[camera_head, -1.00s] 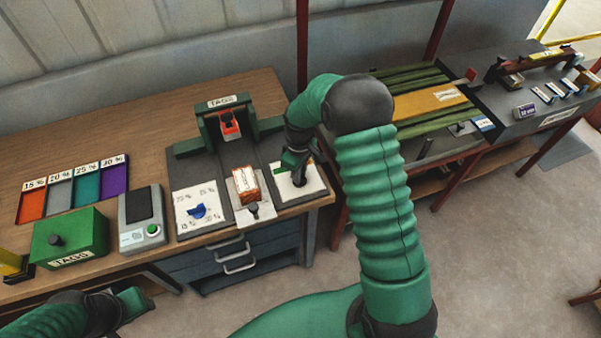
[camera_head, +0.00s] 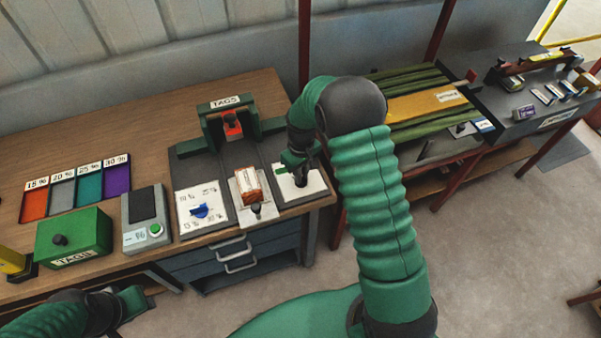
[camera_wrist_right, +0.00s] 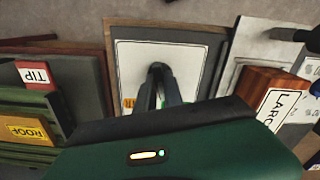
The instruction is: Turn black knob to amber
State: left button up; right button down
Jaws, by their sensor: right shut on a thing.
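The black knob (camera_head: 301,181) stands on a white square panel (camera_head: 314,186) at the right end of the dark bench unit. It also shows in the right wrist view (camera_wrist_right: 157,68), partly hidden by the fingers. My right gripper (camera_head: 299,172) reaches down from above and is shut on the knob. In the right wrist view its fingers (camera_wrist_right: 158,88) close around the knob. An amber mark (camera_wrist_right: 128,103) shows on the panel, left of the fingers there. A green mark (camera_head: 280,170) shows left of the gripper in the head view. My left gripper (camera_head: 132,299) is at the lower left, away from the knob; its jaws are unclear.
A red-brown block labelled LARGE (camera_wrist_right: 278,92) sits close beside the panel. A blue knob (camera_head: 200,211) on a percent dial, a scale (camera_head: 145,218) and a green TAGS box (camera_head: 72,238) stand farther left. Green slats (camera_head: 410,85) lie on the table to the right.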

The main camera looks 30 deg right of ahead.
jog(key=m+p, duration=0.1)
jog(key=m, duration=0.4)
jog(key=shift+m, duration=0.3)
jog(key=shift+m+p, duration=0.65)
jog(key=shift+m, duration=1.65)
jog(key=c, duration=1.5)
grip_release()
jog(key=shift+o, duration=0.2)
notch_tip(320, 180, up, 17)
jog(key=b, duration=0.1)
